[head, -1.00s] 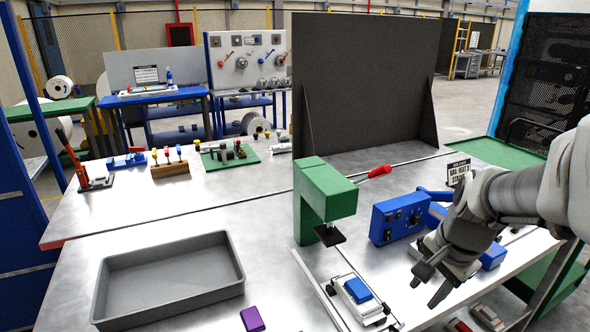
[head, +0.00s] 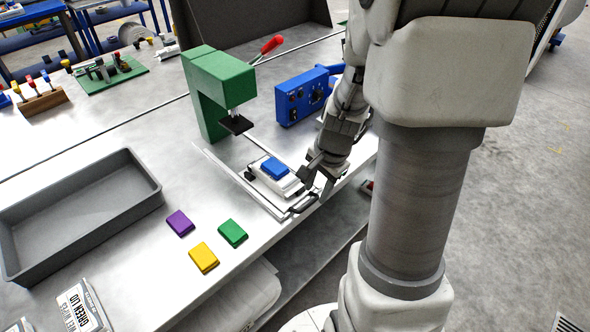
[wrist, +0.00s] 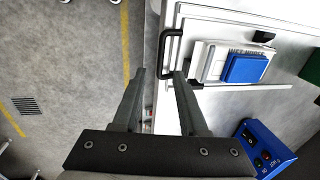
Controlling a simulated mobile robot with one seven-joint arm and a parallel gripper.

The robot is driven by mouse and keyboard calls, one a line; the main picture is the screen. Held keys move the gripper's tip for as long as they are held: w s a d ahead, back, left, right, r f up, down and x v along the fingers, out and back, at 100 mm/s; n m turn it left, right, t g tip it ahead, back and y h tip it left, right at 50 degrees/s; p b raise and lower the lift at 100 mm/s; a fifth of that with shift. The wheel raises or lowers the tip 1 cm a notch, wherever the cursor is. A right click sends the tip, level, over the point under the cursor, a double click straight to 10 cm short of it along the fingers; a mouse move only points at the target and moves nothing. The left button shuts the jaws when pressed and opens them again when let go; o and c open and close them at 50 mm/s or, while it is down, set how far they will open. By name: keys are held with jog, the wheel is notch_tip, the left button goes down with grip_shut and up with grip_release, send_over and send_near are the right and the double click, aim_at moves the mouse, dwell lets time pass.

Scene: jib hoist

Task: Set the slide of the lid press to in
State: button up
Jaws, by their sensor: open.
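The green lid press (head: 208,88) stands on the table, with its dark pressing plate (head: 236,124) over the rear of the rails. The slide (head: 262,187) is pulled out to the front end of the rails, clear of the plate. It carries a white box (head: 287,185) with a blue lid (head: 274,168) on top. The slide's black handle (head: 304,203) is at the table's front edge; it also shows in the wrist view (wrist: 166,50). My gripper (wrist: 160,73) is open, its fingertips close around the handle's near end; I cannot tell whether they touch.
A blue control box (head: 300,97) stands behind my gripper; it shows bottom right in the wrist view (wrist: 262,150). A grey tray (head: 80,212) and purple (head: 180,222), green (head: 233,233) and yellow (head: 204,257) lids lie left of the slide. Open floor is at right.

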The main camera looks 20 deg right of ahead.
aim_at(312, 201)
jog(key=shift+w+a+f+b, duration=0.1)
jog(key=shift+w+f+b, duration=0.05)
jog(key=shift+f, duration=0.7)
jog(key=shift+w+a+f+b, duration=0.1)
jog(key=shift+w+f+b, duration=0.05)
jog(key=shift+f, duration=0.7)
grip_shut()
